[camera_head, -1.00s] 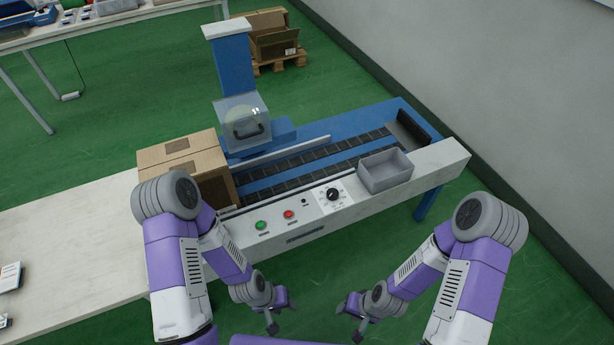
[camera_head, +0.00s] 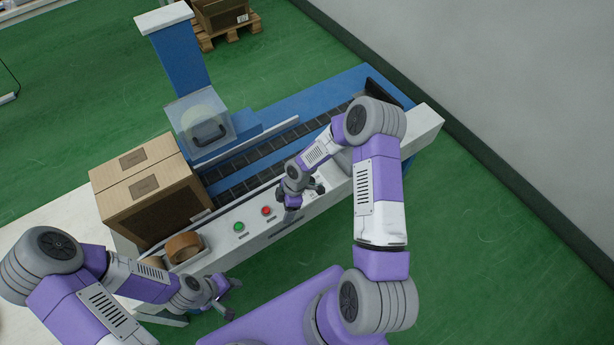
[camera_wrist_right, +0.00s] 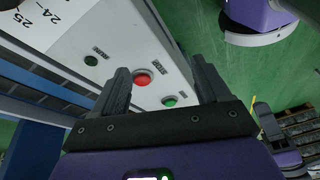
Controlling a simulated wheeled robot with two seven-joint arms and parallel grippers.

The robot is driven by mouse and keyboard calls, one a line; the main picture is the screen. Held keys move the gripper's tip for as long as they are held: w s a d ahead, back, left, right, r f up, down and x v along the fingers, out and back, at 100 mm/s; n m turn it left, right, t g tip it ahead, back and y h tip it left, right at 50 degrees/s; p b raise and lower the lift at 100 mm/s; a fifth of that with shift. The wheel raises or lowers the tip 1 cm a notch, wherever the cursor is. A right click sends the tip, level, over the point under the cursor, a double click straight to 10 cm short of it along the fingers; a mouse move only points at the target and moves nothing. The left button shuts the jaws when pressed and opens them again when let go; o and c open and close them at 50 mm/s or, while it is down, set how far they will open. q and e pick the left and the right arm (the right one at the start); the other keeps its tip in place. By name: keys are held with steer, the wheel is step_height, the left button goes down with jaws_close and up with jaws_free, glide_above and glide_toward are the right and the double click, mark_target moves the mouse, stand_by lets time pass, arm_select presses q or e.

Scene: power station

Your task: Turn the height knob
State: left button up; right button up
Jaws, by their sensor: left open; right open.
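The height knob, a black knob on a white dial plate, is hidden behind my right arm and gripper in the head view. In the right wrist view, part of the white scale plate (camera_wrist_right: 40,18) with the marks 24 and 25 shows at the upper left. My right gripper (camera_head: 303,200) is open and empty over the front panel, right of the red button (camera_head: 266,211); its fingers also show in the right wrist view (camera_wrist_right: 163,82). My left gripper (camera_head: 233,299) is open and empty, low in front of the machine.
A green button (camera_head: 238,227) sits left of the red one. A cardboard box (camera_head: 150,190) stands at the conveyor's left end, with a brown tape roll (camera_head: 183,246) in front. A blue post (camera_head: 180,55) with a clear guard (camera_head: 205,130) rises behind the conveyor.

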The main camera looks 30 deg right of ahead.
steer(key=w+d+r+n+h, duration=0.1)
steer(key=w+d+n, duration=0.1)
steer(key=d, duration=0.2)
steer(key=w+d+r+n+h, duration=0.1)
steer(key=w+d+n, duration=0.1)
steer(key=d+n, duration=0.1)
steer(key=w+d+r+n+h, duration=0.1)
steer(key=w+d+r+n, duration=0.1)
steer(key=d, duration=0.3)
steer(key=shift+w+d+n+h+p, duration=0.3)
steer(key=shift+w+d+n+p, duration=0.1)
steer(key=shift+w+n, duration=0.15)
step_height(320, 180, down, 6)
steer(key=shift+f+b, duration=0.1)
steer(key=shift+b, duration=0.65)
steer(key=shift+f, duration=0.6)
steer(key=c, duration=1)
steer(key=shift+c, duration=0.2)
steer(key=shift+m, duration=0.35)
